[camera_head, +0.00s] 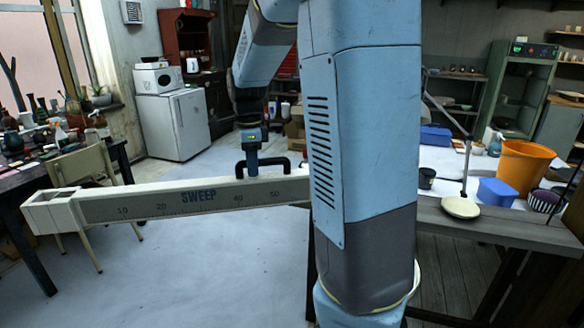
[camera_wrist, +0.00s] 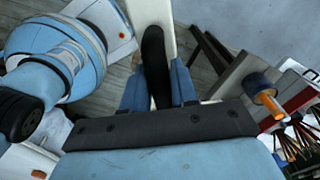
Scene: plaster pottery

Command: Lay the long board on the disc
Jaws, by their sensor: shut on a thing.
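The long board (camera_head: 160,198) is a pale beam with a grey face marked "SWEEP" and a number scale. It hangs roughly level above the floor, and its right end is hidden behind my arm. My gripper (camera_head: 251,165) is shut on the black handle (camera_head: 279,160) on the board's top. In the wrist view the handle (camera_wrist: 155,55) lies between the fingers (camera_wrist: 158,88), with the board (camera_wrist: 150,12) beyond.
The right-hand table (camera_head: 480,224) carries an orange bucket (camera_head: 522,168), a blue tub (camera_head: 496,192) and a lamp stand. A chair (camera_head: 82,168) and cluttered table (camera_head: 22,178) stand behind the board's left end. The floor (camera_head: 190,265) below the board is clear.

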